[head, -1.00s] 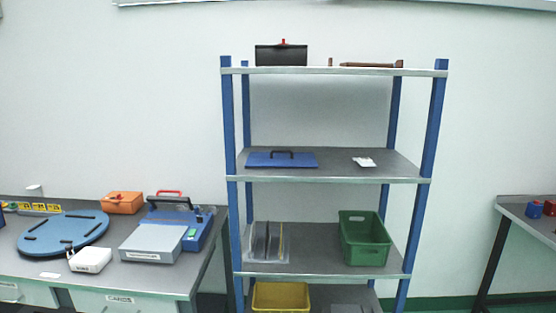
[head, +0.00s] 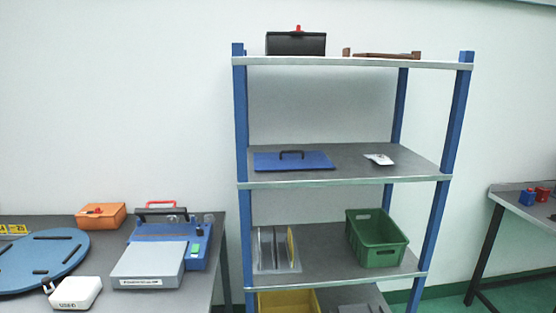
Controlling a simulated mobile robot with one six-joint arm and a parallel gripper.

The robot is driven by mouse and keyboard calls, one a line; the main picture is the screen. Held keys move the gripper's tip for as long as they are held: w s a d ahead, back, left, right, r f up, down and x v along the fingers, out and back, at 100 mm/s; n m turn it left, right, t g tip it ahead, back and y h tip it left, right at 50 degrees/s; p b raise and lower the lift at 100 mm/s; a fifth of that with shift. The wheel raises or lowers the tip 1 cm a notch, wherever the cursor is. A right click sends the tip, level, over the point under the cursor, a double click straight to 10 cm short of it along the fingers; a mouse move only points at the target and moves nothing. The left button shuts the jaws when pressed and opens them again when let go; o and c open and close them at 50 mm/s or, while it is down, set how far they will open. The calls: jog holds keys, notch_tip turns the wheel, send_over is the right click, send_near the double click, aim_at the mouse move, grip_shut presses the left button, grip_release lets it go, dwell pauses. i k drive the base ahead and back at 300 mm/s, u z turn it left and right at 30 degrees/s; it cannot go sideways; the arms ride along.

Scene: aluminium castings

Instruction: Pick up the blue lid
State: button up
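The blue lid (head: 318,161) is a flat blue rectangular plate with a dark arched handle (head: 291,154) on top. It lies flat on the left part of the second shelf from the top, close to the front edge of the blue-posted rack. Nothing is stacked on it and its handle is uncovered. My gripper is not visible in the head view.
A small white item (head: 379,159) lies right of the lid on the same shelf (head: 400,172). The top shelf (head: 350,63) holds a black box (head: 296,44). A green bin (head: 377,238) stands below. A cluttered bench (head: 205,288) stands left of the rack.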

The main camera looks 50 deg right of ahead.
aim_at(297, 159)
jog(key=u, duration=0.1)
jog(key=i, duration=0.85)
jog(key=u, duration=0.15)
